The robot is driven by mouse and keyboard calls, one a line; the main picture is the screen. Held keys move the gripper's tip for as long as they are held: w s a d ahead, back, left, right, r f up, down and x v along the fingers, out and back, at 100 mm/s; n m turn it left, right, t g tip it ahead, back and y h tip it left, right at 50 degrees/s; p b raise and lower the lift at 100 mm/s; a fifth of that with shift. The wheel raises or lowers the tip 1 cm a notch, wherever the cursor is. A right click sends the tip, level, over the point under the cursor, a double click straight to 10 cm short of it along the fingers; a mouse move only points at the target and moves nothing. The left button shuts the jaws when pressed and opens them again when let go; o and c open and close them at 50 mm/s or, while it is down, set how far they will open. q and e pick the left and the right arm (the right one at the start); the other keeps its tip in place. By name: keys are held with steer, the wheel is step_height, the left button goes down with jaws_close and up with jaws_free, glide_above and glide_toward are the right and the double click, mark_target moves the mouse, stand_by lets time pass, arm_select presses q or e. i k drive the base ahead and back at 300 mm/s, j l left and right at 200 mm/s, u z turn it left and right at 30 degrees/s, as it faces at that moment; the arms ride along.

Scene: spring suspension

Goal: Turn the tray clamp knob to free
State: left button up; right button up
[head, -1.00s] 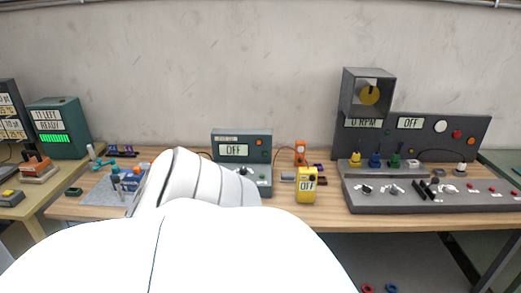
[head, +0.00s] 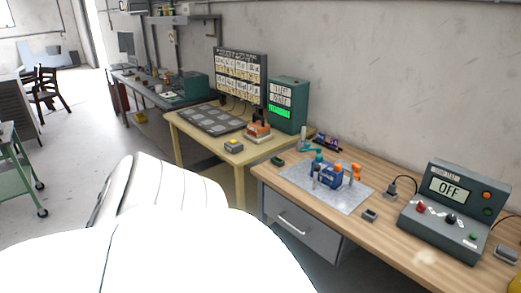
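A dark tray (head: 207,119) with several grey squares lies flat on the pale yellow table (head: 190,139) left of the middle. I cannot make out a clamp knob at this size. An orange and grey device (head: 258,131) and a small grey and yellow box (head: 233,146) stand near the tray's right end. Neither of my grippers is in view. White links of my own arm fill the lower left and hide the floor there.
A green cabinet (head: 287,105) with lit displays and a label board (head: 240,75) stand behind the tray. The wooden bench (head: 385,225) at right holds a grey mat (head: 298,175) and an OFF panel (head: 455,205). Open floor (head: 75,165) lies at left.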

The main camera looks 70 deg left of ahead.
mark_target(317, 168)
steer(key=u, duration=1.7)
steer(key=i+u, duration=0.15)
steer(key=i, duration=0.35)
steer(key=i+l+u, duration=0.15)
steer(key=i, duration=0.3)
steer(key=i+l+u, duration=0.15)
steer(key=i, duration=0.3)
